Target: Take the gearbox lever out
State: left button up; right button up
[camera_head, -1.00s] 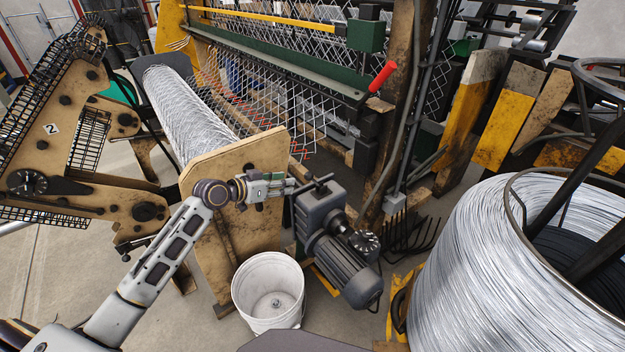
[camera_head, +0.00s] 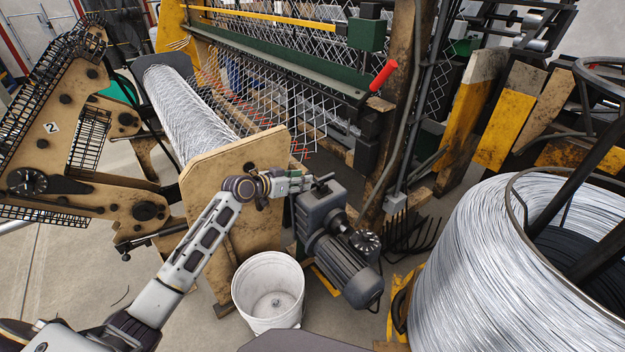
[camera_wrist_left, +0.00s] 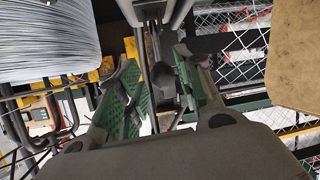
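The gearbox (camera_head: 320,206) is a dark grey block with a motor, standing right of the tan end plate. The gearbox lever (camera_head: 321,180) is a small dark bar at its top left. My left gripper (camera_head: 308,184) reaches in from the left, its fingertips right at the lever. In the left wrist view my gripper (camera_wrist_left: 158,82) has its two green-padded fingers apart. Dark metal parts show between and beyond the fingers; I cannot tell whether the fingers touch the lever. My right gripper is in neither view.
A white bucket (camera_head: 268,292) stands on the floor below the gearbox. A large wire coil (camera_head: 490,275) fills the right side. The tan end plate (camera_head: 222,180) and mesh roll (camera_head: 188,118) are close to my left arm. A red-handled lever (camera_head: 383,76) is behind.

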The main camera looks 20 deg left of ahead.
aim_at(316, 181)
pick_arm(q)
jog(key=shift+x, duration=3.1)
jog(key=shift+c, duration=0.4)
grip_shut()
jog(key=shift+w+f, duration=0.1)
jog(key=shift+d, duration=0.1)
